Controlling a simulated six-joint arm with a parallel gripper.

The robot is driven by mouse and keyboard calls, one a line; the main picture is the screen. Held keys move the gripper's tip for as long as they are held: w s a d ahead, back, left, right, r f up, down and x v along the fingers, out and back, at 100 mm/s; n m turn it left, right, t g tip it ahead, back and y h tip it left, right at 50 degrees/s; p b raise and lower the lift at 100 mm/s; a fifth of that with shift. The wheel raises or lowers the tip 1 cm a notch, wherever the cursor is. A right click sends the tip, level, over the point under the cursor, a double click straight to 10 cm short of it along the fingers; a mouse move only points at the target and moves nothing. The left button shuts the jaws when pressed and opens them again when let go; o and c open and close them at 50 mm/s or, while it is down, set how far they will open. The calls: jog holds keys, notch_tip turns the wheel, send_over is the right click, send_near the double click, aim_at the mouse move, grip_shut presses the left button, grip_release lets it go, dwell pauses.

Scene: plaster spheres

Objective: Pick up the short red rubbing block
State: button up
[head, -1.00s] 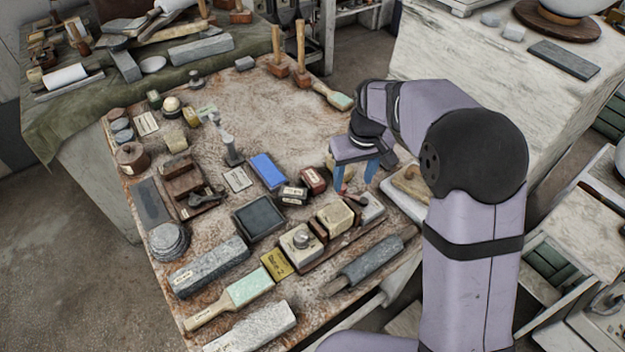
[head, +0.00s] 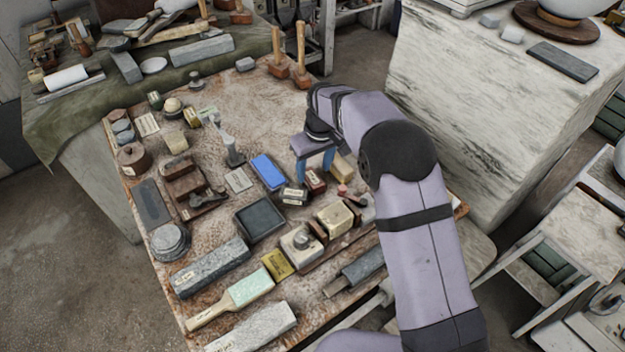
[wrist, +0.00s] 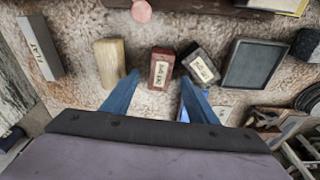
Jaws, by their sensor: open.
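The short red rubbing block (head: 316,182) lies on the stained worktable, with a pale label on its top. In the wrist view the red block (wrist: 162,66) lies ahead of and between the two blue fingertips. My gripper (head: 314,174) is open and empty above the table, just behind the red block in the head view. Its fingers (wrist: 159,77) are spread to either side of the block's near end. I cannot tell the exact height of the fingertips. A finger and the arm hide some of the table nearby.
A black labelled block (wrist: 201,64) sits close right of the red block in the wrist view. A yellowish block (wrist: 110,62) stands on the left, with a gap. A blue block (head: 268,171), dark tray (head: 260,217) and pink round piece (head: 343,190) are near.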

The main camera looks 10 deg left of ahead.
aim_at(312, 177)
jog(key=shift+w+a+f+p, duration=0.15)
jog(key=shift+f+p, duration=0.55)
jog(key=shift+f, duration=0.6)
jog(key=shift+w+a+f+p, duration=0.15)
jog(key=shift+f+p, duration=0.55)
jog(key=shift+f, duration=0.55)
jog(key=shift+c, duration=0.3)
jog(key=c, duration=1.2)
jog(key=shift+c, duration=0.2)
jog(key=shift+r, duration=0.1)
notch_tip(312, 177, up, 10)
jog(key=b, duration=0.3)
jog(key=o, duration=0.7)
jog(key=c, duration=0.6)
